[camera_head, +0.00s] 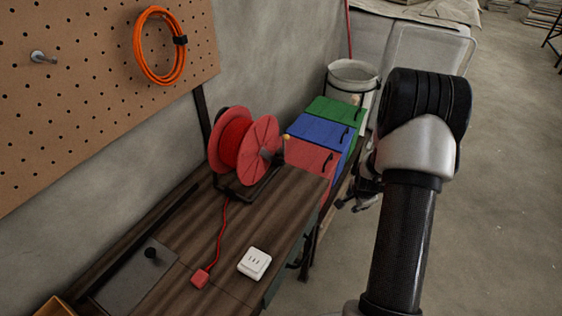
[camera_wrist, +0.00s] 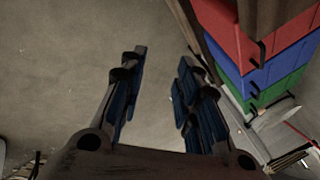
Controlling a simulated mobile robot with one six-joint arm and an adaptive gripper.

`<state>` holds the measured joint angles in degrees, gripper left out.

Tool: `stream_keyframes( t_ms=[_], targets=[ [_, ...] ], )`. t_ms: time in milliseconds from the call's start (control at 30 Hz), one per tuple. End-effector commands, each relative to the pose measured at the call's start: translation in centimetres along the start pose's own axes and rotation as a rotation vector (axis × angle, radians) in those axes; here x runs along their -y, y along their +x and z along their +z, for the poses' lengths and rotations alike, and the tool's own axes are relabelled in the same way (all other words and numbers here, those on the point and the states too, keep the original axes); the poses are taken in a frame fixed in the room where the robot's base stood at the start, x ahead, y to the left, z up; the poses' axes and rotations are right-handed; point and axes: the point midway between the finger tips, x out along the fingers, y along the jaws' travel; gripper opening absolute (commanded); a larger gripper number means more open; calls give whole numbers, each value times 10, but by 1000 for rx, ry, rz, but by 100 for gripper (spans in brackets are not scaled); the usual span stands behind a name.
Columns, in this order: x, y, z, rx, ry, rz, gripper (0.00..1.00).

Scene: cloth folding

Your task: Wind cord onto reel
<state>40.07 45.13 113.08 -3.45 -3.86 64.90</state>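In the head view a red reel (camera_head: 243,142) stands on a dark stand near the far end of the wooden workbench (camera_head: 203,237). Red cord is wound on its core. A length of red cord (camera_head: 222,225) runs from the reel across the bench top to a red plug (camera_head: 200,277), which lies near a white socket box (camera_head: 254,263). My gripper (camera_head: 352,196) hangs to the right of the bench, apart from reel and cord, partly behind my arm. In the wrist view my gripper (camera_wrist: 160,95) has its fingers apart with only bare floor between them.
Red, blue and green drawer fronts (camera_head: 318,130) stand just beyond the reel, with a white bucket (camera_head: 352,80) behind. An orange coil (camera_head: 160,46) hangs on the pegboard (camera_head: 85,75). The floor (camera_head: 485,200) at right is clear.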

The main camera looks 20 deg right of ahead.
Motion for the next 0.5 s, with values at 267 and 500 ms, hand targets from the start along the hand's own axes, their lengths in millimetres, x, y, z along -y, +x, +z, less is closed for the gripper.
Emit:
stream_keyframes(
  t_ms=[267, 500],
  targets=[
    [-48, -46, 92, 435, 281, 378, 30],
    [-8, -79, 156, 942, 612, 415, 30]
  ],
)
